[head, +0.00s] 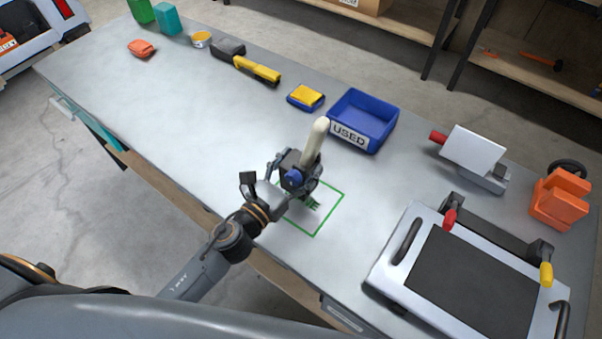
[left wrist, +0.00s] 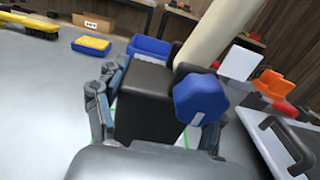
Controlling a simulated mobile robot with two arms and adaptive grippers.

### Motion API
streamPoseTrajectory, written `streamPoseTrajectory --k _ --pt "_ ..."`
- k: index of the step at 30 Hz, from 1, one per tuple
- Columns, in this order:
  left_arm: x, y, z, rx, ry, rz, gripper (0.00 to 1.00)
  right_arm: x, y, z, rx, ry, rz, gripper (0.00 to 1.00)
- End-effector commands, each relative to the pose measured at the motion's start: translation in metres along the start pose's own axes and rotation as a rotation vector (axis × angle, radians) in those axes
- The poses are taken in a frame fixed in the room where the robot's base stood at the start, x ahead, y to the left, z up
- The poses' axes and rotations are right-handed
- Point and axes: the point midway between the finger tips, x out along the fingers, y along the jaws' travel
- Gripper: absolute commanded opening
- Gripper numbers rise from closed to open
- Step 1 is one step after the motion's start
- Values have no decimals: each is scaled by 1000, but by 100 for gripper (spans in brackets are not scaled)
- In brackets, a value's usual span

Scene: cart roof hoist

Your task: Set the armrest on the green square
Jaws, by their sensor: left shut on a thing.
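The armrest has a black block (head: 299,163) with a blue knob (head: 294,177) and a cream bar (head: 315,140) rising from it, tilted to the right. My left gripper (head: 285,182) is shut on the black block, with a finger on either side. The block (left wrist: 143,103), knob (left wrist: 201,99) and bar (left wrist: 213,35) fill the middle of the left wrist view. The green square (head: 331,213) is an outline on the grey bench, with a green mark inside. The armrest and gripper are over its far left part and hide some of it. I cannot tell whether the block touches the bench.
A blue bin (head: 372,117) marked USED stands just behind the armrest. A white panel (head: 411,292) with a black pad and handles lies at the right. A brush (head: 257,70) and a yellow-blue sponge (head: 306,97) lie farther back.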

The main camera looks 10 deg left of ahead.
Motion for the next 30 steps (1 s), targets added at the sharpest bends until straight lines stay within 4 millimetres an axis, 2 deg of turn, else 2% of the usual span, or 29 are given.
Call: streamPoseTrajectory --k 4,9,23,24,27,30 --pt "10 1 -9 -1 -6 0 9 5 1 1 0 0 1 0" --pt "10 1 -35 -4 -4 1 9 19 0 2 0 -1 1 0" --pt "10 1 -42 1 -5 -2 9 23 -1 2 -2 -1 -1 0" --pt "9 1 -43 1 -1 -1 75 22 -2 2 -2 -1 -2 0" --pt "9 1 -43 1 0 -1 92 21 -3 2 -2 0 -4 0" --pt "9 1 -43 1 0 -1 92 21 -4 2 -1 0 -5 0"
